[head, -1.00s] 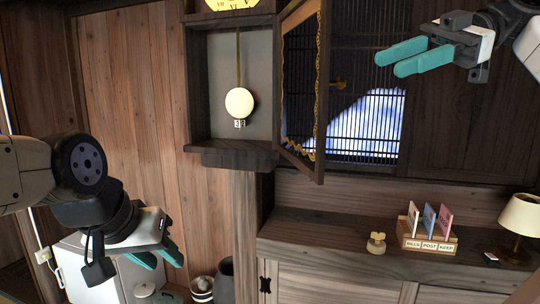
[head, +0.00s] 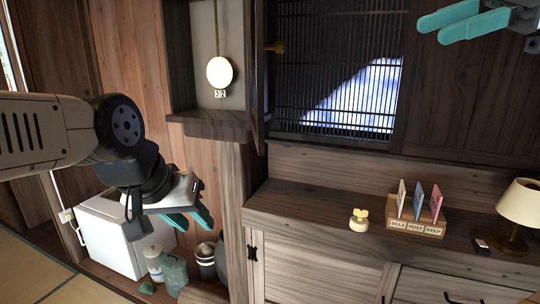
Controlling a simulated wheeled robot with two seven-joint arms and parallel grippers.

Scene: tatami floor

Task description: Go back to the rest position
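My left gripper (head: 197,227) hangs at the lower left, in front of the white box and the floor. Its teal fingers are apart with nothing between them. My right gripper (head: 431,32) is at the top right, in front of the dark wooden wall. Its teal fingers are apart and hold nothing; its arm is mostly out of frame. Both grippers are clear of the furniture.
The wall clock's case shows its pendulum (head: 219,71); its door (head: 259,85) stands open, nearly edge-on. A white box (head: 105,235) and several pots stand lower left.

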